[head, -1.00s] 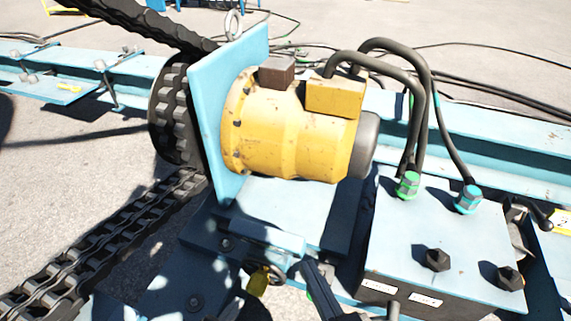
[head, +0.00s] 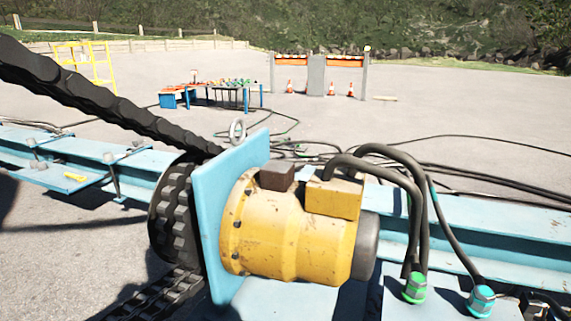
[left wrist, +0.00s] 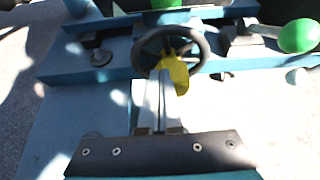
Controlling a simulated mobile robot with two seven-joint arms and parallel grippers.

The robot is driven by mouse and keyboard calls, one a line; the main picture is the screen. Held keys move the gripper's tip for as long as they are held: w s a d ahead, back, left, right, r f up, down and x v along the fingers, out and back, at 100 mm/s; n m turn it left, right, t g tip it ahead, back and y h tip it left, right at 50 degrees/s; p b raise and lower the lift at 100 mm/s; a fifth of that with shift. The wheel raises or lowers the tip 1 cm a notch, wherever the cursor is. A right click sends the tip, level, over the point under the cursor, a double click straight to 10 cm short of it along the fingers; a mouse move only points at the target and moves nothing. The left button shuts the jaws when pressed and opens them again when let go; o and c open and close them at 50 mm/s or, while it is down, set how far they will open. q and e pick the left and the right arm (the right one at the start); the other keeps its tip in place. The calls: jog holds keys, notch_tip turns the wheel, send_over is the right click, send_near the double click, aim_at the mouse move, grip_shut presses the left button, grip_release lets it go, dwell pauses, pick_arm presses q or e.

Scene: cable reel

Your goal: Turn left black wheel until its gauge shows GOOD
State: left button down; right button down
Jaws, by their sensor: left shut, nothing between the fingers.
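The black wheel (left wrist: 203,49) shows in the left wrist view, upper middle, as a dark ring at the edge of a blue beam. A yellow piece (left wrist: 177,72) hangs in front of its hub and lower rim. My left gripper (left wrist: 161,78) is shut, with its narrow fingers reaching up to the wheel's lower part. I cannot tell whether they touch the rim. Nothing shows held between them. The head view shows neither the wheel nor either gripper. No readable gauge is in view.
A yellow motor (head: 285,230) stands on a blue plate (head: 212,205) beside a chain sprocket (head: 172,215). Hoses (head: 415,215) run to green (head: 415,288) and teal (head: 481,300) fittings. A green knob (left wrist: 298,36) sits right of the wheel. Open paved ground lies beyond.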

pick_arm(q)
jog(key=shift+d+f, duration=0.15)
jog(key=shift+f, duration=0.15)
dwell(0.5)
jog(key=shift+s+d, duration=0.15)
jog(key=shift+d, duration=0.05)
jog(key=shift+s+d, duration=0.3)
jog(key=shift+d, duration=0.6)
jog(key=shift+s+d, duration=0.1)
jog(key=shift+d, duration=0.05)
jog(key=s, duration=0.1)
jog(key=s+a, duration=0.1)
jog(key=s, duration=0.1)
jog(key=s+a+r, duration=0.1)
jog(key=s, duration=0.1)
jog(key=shift+s+a, duration=0.1)
jog(key=shift+s, duration=0.15)
dwell(1.4)
